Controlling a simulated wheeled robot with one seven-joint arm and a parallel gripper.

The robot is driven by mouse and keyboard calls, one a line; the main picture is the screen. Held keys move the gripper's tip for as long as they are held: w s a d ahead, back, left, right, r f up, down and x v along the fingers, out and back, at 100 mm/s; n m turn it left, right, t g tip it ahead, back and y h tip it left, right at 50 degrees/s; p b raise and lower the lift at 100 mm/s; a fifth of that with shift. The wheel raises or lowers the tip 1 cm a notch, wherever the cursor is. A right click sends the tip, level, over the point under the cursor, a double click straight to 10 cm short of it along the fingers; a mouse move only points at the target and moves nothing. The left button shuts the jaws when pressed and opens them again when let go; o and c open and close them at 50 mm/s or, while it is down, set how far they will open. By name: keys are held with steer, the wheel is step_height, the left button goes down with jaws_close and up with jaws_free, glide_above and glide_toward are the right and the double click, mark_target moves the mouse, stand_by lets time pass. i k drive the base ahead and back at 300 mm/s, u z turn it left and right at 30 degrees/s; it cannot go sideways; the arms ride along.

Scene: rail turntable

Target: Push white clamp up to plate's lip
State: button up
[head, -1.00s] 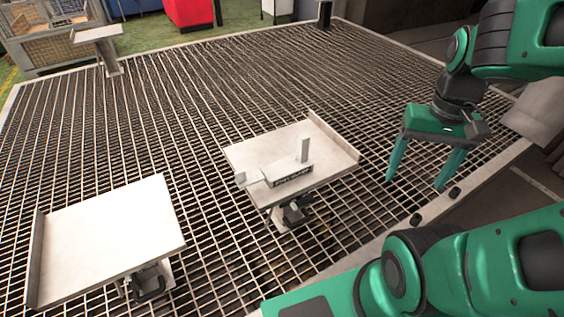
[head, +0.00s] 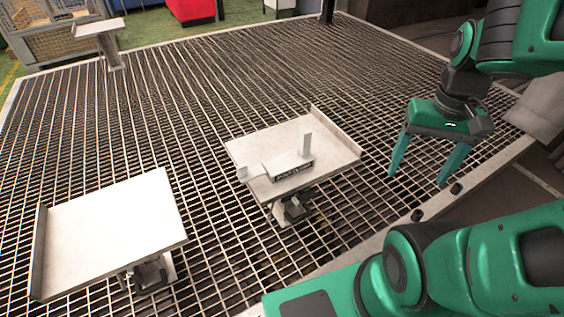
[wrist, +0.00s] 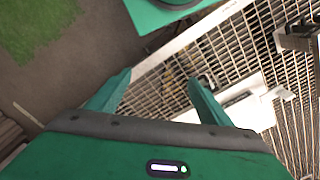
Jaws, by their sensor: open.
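The white clamp (head: 304,146) with a dark lettered base lies on the middle white plate (head: 262,141). Its upright post stands toward the right and a flat arm reaches left to the plate's left edge. The plate's raised lip (head: 334,131) runs along its right side, apart from the clamp. My gripper (head: 417,181) is open and empty, to the right of the plate with its fingers pointing down. In the wrist view, the fingers (wrist: 160,80) are spread over the grating, and part of a white plate (wrist: 253,112) shows beyond the right finger.
A second white plate (head: 112,225) with a lip on its left side stands at the lower left. A small white stand (head: 97,30) is at the far left corner. Open metal grating (head: 210,90) lies around the plates, edged by a pale frame.

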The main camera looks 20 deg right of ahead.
mark_target(280, 167)
steer(key=k, duration=0.45)
steer(key=z, duration=0.85)
steer(key=k, duration=0.75)
steer(key=u, duration=1.25)
steer(key=i, duration=1.05)
